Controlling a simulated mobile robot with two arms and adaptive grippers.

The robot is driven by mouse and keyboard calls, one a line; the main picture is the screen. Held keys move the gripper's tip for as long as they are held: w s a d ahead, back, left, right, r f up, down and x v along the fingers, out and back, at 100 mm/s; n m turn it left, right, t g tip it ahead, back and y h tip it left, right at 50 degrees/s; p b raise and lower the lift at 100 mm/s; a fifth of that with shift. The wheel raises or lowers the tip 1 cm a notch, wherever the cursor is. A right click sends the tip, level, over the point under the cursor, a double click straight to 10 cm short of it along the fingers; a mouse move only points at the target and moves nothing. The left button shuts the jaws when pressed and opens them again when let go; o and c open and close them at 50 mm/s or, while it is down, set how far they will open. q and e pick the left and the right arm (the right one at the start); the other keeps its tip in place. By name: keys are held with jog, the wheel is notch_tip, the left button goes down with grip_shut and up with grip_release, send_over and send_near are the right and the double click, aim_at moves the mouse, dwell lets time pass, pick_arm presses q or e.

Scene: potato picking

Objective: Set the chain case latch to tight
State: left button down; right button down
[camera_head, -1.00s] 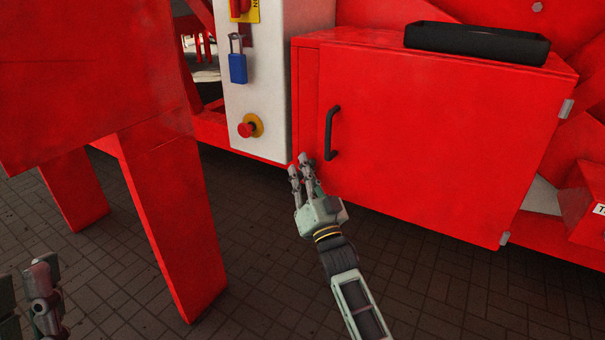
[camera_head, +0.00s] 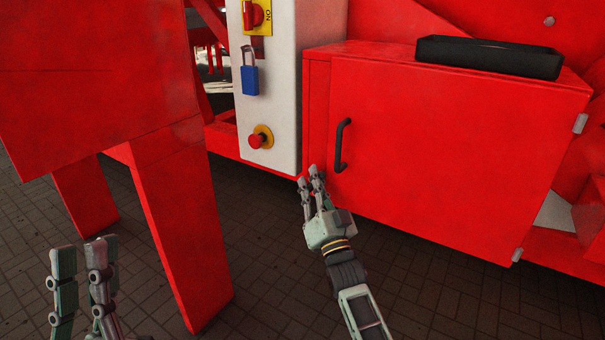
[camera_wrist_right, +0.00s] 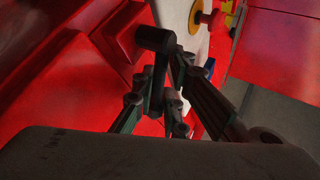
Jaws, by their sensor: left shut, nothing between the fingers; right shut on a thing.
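The red case (camera_head: 450,165) with a black door handle (camera_head: 342,147) is in the middle of the head view, door closed. My right gripper (camera_head: 310,176) is at the lower left edge of this case, below and left of the door handle. In the right wrist view it (camera_wrist_right: 165,100) is shut on a dark lever with a rounded crossbar end (camera_wrist_right: 155,40), which looks like the latch. Fingers hide the lever in the head view, and its setting cannot be read. My left gripper (camera_head: 80,252) is shut and empty at the lower left, apart from everything.
A white control box (camera_head: 272,100) with a blue padlock (camera_head: 250,80) and red stop button (camera_head: 258,140) stands just left of the case. A red leg (camera_head: 180,220) stands between my grippers. A black tray (camera_head: 490,56) lies on top. Paved floor is clear in front.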

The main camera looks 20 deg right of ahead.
jog(key=shift+d+f, duration=0.1)
jog(key=shift+d, duration=0.15)
pick_arm(q)
jog(key=w+d+f+n+g+h, duration=0.1)
jog(key=w+d+f+g, duration=0.3)
jog(key=w+d, duration=0.6)
jog(key=w+d+f+g+h, duration=0.2)
jog(key=w+d+f+g, duration=0.2)
jog(key=w+d, duration=0.7)
jog(key=w+d+f+n+g+h, duration=0.1)
jog(key=w+d+f+g, duration=0.3)
jog(key=w+d+g, duration=0.3)
jog(key=shift+w+d+f+n, duration=0.2)
jog(key=shift+w+d+n, duration=0.1)
jog(key=shift+w+d, duration=2)
jog(key=shift+s+d, duration=0.45)
jog(key=shift+d, duration=0.05)
jog(key=shift+s+d+f+m, duration=0.3)
jog(key=shift+s+m, duration=0.1)
jog(key=shift+s, duration=0.1)
